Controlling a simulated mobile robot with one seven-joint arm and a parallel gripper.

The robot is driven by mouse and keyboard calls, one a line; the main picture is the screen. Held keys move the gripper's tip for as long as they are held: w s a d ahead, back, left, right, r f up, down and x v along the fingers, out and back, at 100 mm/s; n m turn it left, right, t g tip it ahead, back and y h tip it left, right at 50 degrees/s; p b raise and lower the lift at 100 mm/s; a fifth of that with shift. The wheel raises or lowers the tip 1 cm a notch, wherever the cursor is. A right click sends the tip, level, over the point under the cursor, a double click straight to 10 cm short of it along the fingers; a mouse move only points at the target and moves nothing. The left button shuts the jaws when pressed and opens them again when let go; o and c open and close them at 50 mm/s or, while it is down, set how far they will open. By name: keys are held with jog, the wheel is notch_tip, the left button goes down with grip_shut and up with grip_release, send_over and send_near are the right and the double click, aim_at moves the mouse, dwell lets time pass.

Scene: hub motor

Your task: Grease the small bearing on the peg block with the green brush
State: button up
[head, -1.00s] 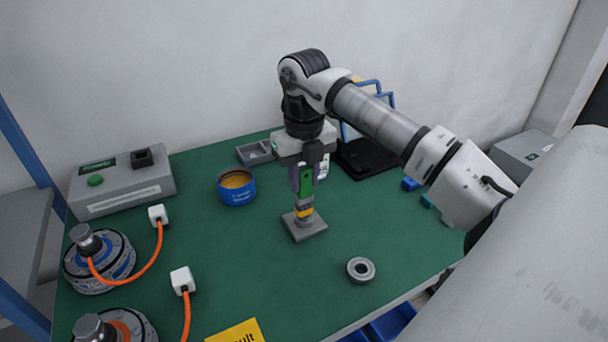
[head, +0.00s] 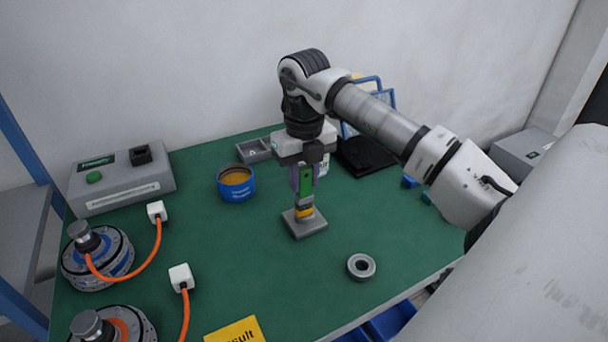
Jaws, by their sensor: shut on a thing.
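My gripper (head: 304,180) is shut on the green brush (head: 306,183) and holds it upright, bristle end down. The brush's lower end, with a yellowish band, is right over the peg block (head: 312,231), a grey square base near the middle of the table. The brush tip appears to meet the top of the block; I cannot tell whether it touches. The small bearing on the peg is mostly hidden by the brush and too small to make out. A loose grey bearing ring (head: 361,267) lies on the table to the front right.
An open blue tin (head: 237,193) with amber contents stands left of the brush. A grey tray (head: 254,150) is behind it. Two hub motors with orange cables (head: 97,256) are at left, near a grey box (head: 123,187).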

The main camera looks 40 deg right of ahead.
jog(key=shift+f, duration=0.1)
jog(key=n, duration=0.4)
dwell(0.3)
jog(key=m+b, duration=0.2)
jog(key=m, duration=0.2)
jog(key=shift+f+m, duration=0.15)
jog(key=shift+m, duration=0.25)
jog(key=m+b, duration=0.1)
jog(key=m, duration=0.2)
